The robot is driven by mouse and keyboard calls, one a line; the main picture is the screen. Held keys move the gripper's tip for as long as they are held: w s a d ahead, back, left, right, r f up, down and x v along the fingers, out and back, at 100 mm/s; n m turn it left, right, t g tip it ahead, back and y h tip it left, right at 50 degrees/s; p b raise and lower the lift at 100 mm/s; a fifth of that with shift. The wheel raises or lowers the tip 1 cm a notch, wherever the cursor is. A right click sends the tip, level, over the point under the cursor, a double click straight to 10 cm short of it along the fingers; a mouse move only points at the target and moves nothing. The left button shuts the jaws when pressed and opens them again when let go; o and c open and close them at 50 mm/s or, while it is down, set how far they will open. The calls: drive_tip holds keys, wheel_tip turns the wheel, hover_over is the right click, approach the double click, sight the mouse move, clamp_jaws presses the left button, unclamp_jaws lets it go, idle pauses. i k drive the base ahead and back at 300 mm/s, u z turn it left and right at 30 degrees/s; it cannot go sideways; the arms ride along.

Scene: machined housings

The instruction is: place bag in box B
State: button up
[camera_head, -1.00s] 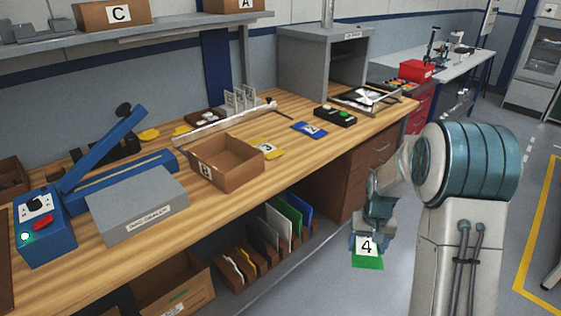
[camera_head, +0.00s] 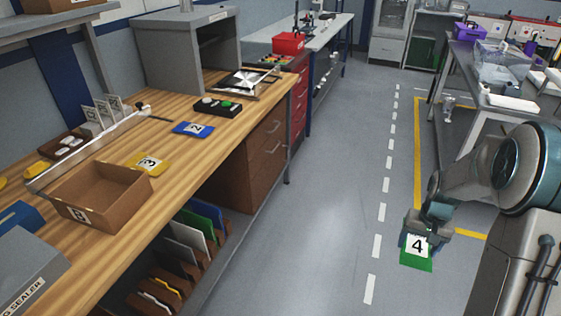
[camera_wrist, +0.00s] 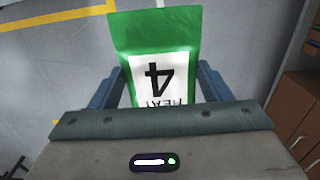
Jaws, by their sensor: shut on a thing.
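My gripper (camera_head: 424,231) is shut on a green bag with a white label reading 4 (camera_head: 416,256). The bag hangs below the jaws, over open floor to the right of the workbench. In the wrist view the green bag (camera_wrist: 155,35) sits between the two blue fingers, its label upside down. Box B (camera_head: 101,193), an open brown box, stands on the wooden bench at the left and looks empty in the part that shows. My gripper is well apart from it.
On the workbench (camera_head: 190,150) near box B lie a yellow bag 3 (camera_head: 148,163), a blue bag 2 (camera_head: 193,128) and a black button box (camera_head: 217,107). A grey sealer (camera_head: 30,270) stands at the near left. The floor (camera_head: 330,180) between bench and arm is clear.

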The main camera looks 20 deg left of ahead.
sight(107, 202)
drive_tip(key=z, duration=0.05)
drive_tip(key=i, duration=1.05)
drive_tip(key=u, duration=2.1)
